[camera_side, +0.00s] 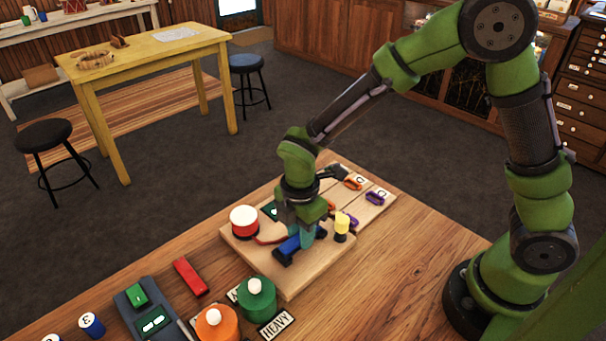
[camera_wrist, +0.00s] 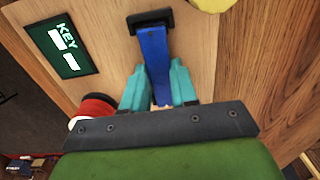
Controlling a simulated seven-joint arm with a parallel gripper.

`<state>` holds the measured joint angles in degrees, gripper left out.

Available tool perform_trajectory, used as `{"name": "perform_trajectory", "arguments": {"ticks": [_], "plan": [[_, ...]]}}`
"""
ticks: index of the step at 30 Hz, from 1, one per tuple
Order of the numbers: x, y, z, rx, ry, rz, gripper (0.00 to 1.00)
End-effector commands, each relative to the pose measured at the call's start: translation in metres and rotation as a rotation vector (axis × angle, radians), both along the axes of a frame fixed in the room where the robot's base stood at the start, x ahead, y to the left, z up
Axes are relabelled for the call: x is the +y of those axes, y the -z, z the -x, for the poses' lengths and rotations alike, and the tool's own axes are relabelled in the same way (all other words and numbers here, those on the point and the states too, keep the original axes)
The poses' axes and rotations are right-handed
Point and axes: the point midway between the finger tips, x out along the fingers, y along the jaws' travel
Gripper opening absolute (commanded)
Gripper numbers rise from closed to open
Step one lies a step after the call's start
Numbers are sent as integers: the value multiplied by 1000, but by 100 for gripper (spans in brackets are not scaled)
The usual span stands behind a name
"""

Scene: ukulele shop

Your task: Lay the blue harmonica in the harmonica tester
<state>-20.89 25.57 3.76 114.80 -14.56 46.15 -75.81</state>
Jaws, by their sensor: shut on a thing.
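The blue harmonica (camera_side: 291,245) is between the teal fingers of my gripper (camera_side: 300,238), low over the wooden board (camera_side: 310,283). In the wrist view my gripper (camera_wrist: 157,76) is shut on the harmonica (camera_wrist: 152,48), with one finger on each side. The harmonica's far end meets a black end piece (camera_wrist: 150,19), which I take as part of the harmonica tester. A dark display marked KEY (camera_wrist: 62,47) lies beside it. I cannot tell whether the harmonica rests on the board. Its near end is hidden by my gripper.
A red and white drum-like thing (camera_side: 244,221) and a yellow cylinder (camera_side: 342,226) stand close by on the board. Orange (camera_side: 217,324) and green (camera_side: 257,298) drums, a red block (camera_side: 190,276) and a dark device (camera_side: 146,322) are in front.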

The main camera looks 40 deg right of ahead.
Motion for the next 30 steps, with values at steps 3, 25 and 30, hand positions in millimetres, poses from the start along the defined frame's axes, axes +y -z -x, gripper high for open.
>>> {"name": "perform_trajectory", "arguments": {"ticks": [3,25,30], "plan": [[0,2,0,1,1,0,0],[0,3,0,0,0,0,58],[0,-1,0,-1,0,-1,58]]}}
